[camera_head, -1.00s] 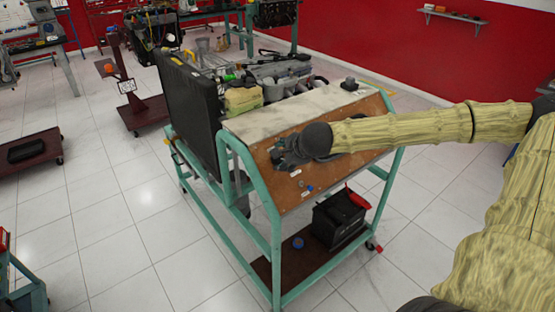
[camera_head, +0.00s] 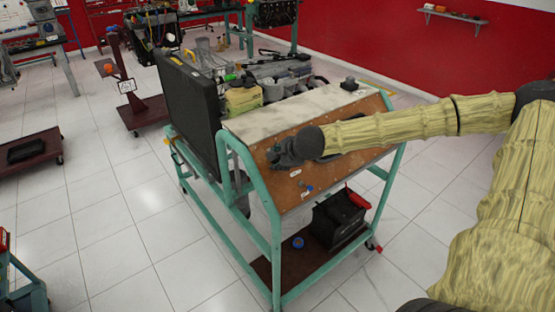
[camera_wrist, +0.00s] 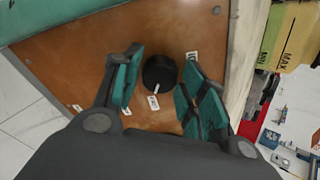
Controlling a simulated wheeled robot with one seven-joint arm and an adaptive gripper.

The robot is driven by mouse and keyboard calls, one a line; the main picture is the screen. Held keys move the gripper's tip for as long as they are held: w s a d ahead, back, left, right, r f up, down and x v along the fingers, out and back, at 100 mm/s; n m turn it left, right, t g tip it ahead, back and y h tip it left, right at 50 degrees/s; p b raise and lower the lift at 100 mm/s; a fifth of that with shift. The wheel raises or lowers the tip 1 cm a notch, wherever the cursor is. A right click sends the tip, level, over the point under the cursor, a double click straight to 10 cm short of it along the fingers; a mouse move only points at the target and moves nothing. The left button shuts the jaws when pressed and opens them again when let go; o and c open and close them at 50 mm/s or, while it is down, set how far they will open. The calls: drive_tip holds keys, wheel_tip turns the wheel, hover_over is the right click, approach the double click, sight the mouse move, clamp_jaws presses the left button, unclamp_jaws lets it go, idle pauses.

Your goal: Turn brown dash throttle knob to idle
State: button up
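The brown dash panel (camera_head: 325,177) slopes on the front of the green engine stand and also fills much of the wrist view (camera_wrist: 60,60). My gripper (camera_wrist: 161,62) is open, with one teal-padded finger on each side of the knob and visible gaps. Whether the fingers reach down to the knob's depth is unclear. In the head view my gripper (camera_head: 281,153) hides the knob.
The engine (camera_head: 275,75) and black radiator (camera_head: 188,100) stand behind the panel. A green frame tube (camera_head: 262,195) rises at its left edge. A battery (camera_head: 338,218) stands on the lower shelf. White tiled floor is free around the stand.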

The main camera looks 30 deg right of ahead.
drive_tip(key=c, duration=0.5)
drive_tip(key=shift+o, duration=0.2)
drive_tip(key=shift+a, duration=0.15)
drive_tip(key=shift+n+p, duration=0.3)
drive_tip(key=n+p, duration=0.2)
drive_tip(key=n, duration=0.1)
drive_tip(key=shift+s, duration=0.1)
drive_tip(key=n, duration=0.1)
drive_tip(key=n+p, duration=0.1)
drive_tip(key=n, duration=0.2)
drive_tip(key=shift+d+f+t, duration=0.15)
drive_tip(key=shift+d+t, duration=0.1)
drive_tip(key=shift+t, duration=0.15)
drive_tip(key=n, duration=0.3)
drive_tip(key=shift+s, duration=0.1)
drive_tip(key=n, duration=0.2)
drive_tip(key=n+b, duration=0.1)
drive_tip(key=n, duration=0.3)
drive_tip(key=shift+s+f+t, duration=0.1)
drive_tip(key=shift+f+t, duration=0.15)
drive_tip(key=shift+t, duration=0.15)
drive_tip(key=n+b, duration=0.1)
drive_tip(key=n, duration=0.3)
drive_tip(key=shift+f+y+b, duration=0.1)
drive_tip(key=shift+y+b, duration=0.2)
drive_tip(key=shift+y, duration=0.1)
drive_tip(key=shift+s+d+n+b, duration=0.1)
drive_tip(key=shift+n+b, duration=0.4)
drive_tip(key=shift+n, duration=1.3)
drive_tip(key=shift+y, duration=0.3)
